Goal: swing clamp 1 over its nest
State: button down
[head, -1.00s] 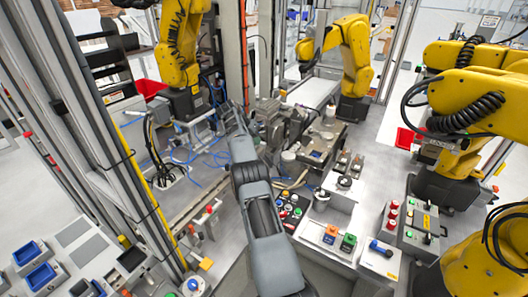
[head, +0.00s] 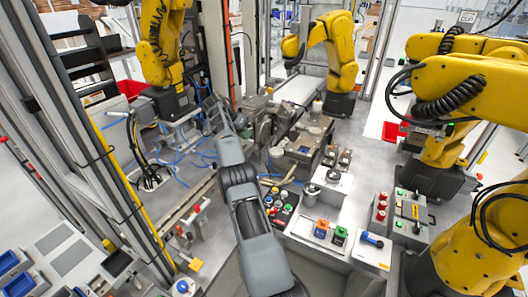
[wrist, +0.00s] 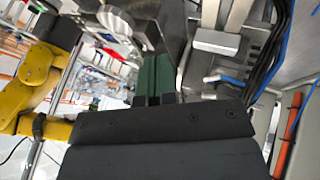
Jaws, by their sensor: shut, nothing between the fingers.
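My gripper (head: 214,104) is at the far end of my grey arm, in front of the yellow arm at the back left. In the wrist view my gripper (wrist: 155,72) shows two narrow green fingers side by side, shut with nothing held. A grey metal block on posts (wrist: 216,42) stands just right of the fingers there; I cannot tell whether it touches them. Two small grey fixtures with dark tops, the left one (head: 330,156) and the right one (head: 345,159), stand right of my arm. I cannot tell which part is clamp 1 or its nest.
A yellow arm (head: 160,45) stands close behind my gripper, with blue cables (head: 190,150) on the bench below it. More yellow arms (head: 462,95) crowd the right. Frame posts (head: 75,110) rise at left.

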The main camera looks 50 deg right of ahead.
aim_at(280, 147)
jog(key=s+d+f+b, duration=0.2)
jog(key=s+d+f, duration=0.3)
jog(key=f, duration=0.1)
jog(key=shift+s+d+f, duration=0.2)
jog(key=shift+s+f, duration=0.05)
jog(key=shift+s, duration=0.15)
jog(key=shift+s+f, duration=0.1)
jog(key=shift+s, duration=0.05)
dwell(0.3)
